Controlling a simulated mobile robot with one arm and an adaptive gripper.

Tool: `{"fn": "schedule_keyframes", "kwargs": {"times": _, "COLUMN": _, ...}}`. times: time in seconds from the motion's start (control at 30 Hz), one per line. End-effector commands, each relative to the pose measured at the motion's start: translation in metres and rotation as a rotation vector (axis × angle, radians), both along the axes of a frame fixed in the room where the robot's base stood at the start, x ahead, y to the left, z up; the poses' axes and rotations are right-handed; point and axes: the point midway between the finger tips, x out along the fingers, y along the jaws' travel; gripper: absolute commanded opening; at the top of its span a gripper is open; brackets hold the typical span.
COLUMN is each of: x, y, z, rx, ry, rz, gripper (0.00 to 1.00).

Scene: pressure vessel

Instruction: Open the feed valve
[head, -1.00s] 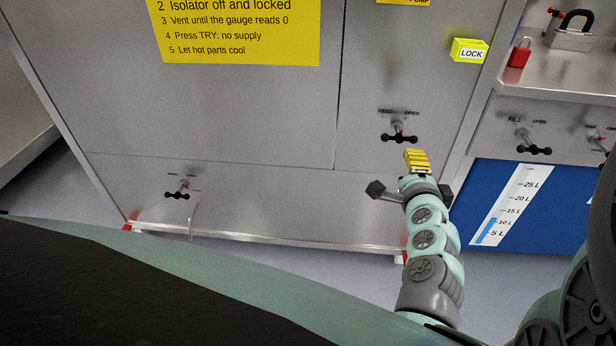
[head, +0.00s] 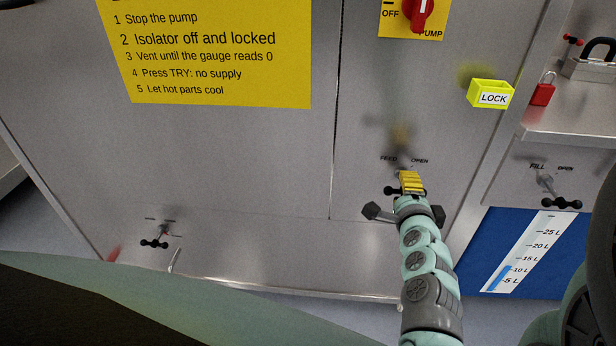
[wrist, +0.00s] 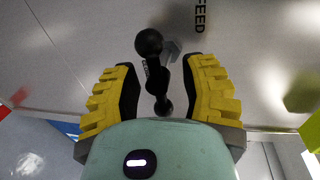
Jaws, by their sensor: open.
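The feed valve is a black bar handle with ball ends (head: 389,190) on the steel panel, below the FEED and OPEN labels. My gripper (head: 410,180), with yellow ribbed fingers, is in front of it and hides much of the bar in the head view. In the wrist view the handle (wrist: 158,75) lies lengthwise between the two open fingers of my gripper (wrist: 163,88). One ball end is near the fingertips and the other is close to the palm. I see no clear contact, and the depth is hard to judge.
The fill valve (head: 562,203) is to the right, above a blue level panel (head: 480,245). A yellow LOCK box (head: 491,94), a red padlock (head: 542,93) and the red pump switch (head: 419,12) are higher. Another valve handle (head: 155,243) is at lower left.

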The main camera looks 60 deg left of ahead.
Motion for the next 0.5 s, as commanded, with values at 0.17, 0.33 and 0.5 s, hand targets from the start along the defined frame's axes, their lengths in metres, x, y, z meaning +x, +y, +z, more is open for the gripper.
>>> {"fn": "schedule_keyframes", "kwargs": {"times": 0.17, "x": -0.0012, "y": 0.0015, "z": -0.0011, "rx": 0.0, "ry": 0.0, "rz": 0.004, "gripper": 0.43}}
{"fn": "schedule_keyframes", "kwargs": {"times": 0.33, "x": -0.0012, "y": 0.0014, "z": -0.001, "rx": 0.0, "ry": 0.0, "rz": 0.004, "gripper": 0.43}}
{"fn": "schedule_keyframes", "kwargs": {"times": 0.5, "x": -0.001, "y": 0.0013, "z": -0.0009, "rx": 0.0, "ry": 0.0, "rz": 0.004, "gripper": 0.33}}
